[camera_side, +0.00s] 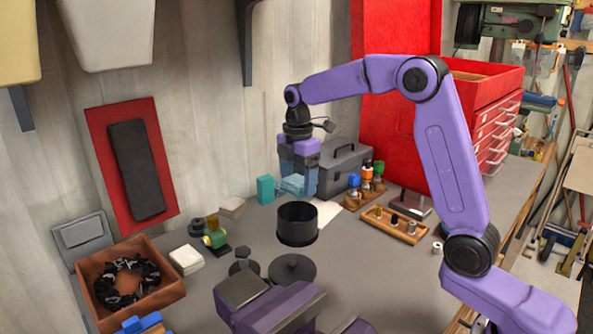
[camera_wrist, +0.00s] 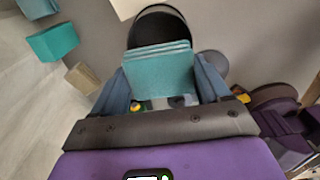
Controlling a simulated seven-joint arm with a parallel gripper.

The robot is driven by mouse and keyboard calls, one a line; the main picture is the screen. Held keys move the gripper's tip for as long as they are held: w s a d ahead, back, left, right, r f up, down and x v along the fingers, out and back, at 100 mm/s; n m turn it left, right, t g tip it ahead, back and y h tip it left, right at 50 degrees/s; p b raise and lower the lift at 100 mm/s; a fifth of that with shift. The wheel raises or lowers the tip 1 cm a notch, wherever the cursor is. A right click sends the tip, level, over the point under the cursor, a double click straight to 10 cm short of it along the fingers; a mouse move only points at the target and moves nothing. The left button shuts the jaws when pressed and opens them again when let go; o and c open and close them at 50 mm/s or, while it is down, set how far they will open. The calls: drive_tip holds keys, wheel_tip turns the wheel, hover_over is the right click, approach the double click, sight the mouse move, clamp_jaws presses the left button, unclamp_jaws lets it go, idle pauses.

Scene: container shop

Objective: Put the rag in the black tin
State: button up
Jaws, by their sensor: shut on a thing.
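My gripper (camera_side: 299,185) is shut on the rag (camera_side: 292,186), a folded teal cloth held flat between the fingers. The rag also shows in the wrist view (camera_wrist: 160,72), gripped between both blue fingers (camera_wrist: 160,88). The black tin (camera_side: 297,226) is an open round can on the bench. In the side view it appears just below my gripper, apart from the rag. In the wrist view the tin (camera_wrist: 157,12) shows beyond the rag, which hides part of it.
A teal block (camera_side: 265,190) stands left of my gripper and a grey toolbox (camera_side: 343,168) behind it. A wooden tray (camera_side: 395,226) with small parts lies to the right. A dark round disc (camera_side: 292,270) and purple vise (camera_side: 270,305) are in front. A wooden box (camera_side: 150,305) is at left.

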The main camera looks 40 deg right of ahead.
sight(298, 197)
drive_tip(key=shift+f, duration=2.6)
drive_tip(key=o, duration=0.9)
drive_tip(key=shift+r, duration=3.5)
